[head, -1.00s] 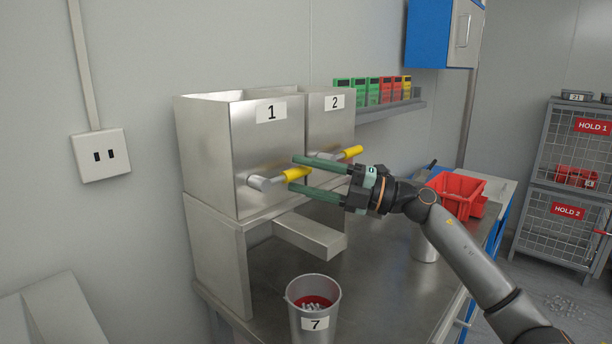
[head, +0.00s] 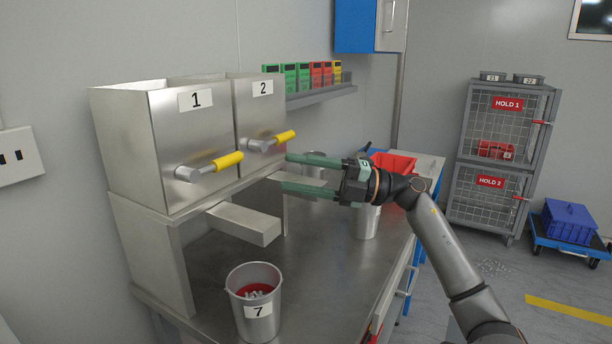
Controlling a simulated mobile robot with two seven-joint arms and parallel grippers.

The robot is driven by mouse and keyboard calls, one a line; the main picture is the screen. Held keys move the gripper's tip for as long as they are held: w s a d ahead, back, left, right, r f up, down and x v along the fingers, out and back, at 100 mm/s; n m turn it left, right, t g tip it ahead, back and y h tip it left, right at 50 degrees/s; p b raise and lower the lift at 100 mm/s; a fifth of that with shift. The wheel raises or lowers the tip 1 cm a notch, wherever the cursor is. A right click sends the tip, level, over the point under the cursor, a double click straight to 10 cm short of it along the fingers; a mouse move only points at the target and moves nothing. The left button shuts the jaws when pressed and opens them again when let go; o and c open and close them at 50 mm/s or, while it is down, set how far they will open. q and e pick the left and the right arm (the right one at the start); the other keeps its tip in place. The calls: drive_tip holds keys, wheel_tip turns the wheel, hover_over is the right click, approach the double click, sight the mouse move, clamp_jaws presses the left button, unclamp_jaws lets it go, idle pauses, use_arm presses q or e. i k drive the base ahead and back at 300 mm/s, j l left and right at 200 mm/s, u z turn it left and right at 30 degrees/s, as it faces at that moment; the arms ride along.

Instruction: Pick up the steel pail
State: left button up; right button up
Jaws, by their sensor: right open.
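A steel pail (head: 246,314) labelled 7 stands upright at the front of the steel bench, with a red inside and small pale pieces in it. A second steel pail (head: 366,223) stands farther back, partly hidden behind my right gripper and arm. Another steel vessel (head: 314,160) shows only in part behind the fingers. My right gripper (head: 285,173) is open and empty, its green fingers pointing left, above the bench and near hopper 2's handle. It is apart from pail 7, up and to the right of it. My left gripper is not in view.
Steel hoppers 1 (head: 190,140) and 2 (head: 262,112) with yellow handles stand on the bench (head: 325,285), chutes below. A red bin (head: 393,163) is behind my arm. HOLD cages (head: 500,150) and a blue crate (head: 569,222) stand right. The bench right of pail 7 is clear.

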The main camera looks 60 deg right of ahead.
sight(254, 288)
drive_tip(key=k, duration=1)
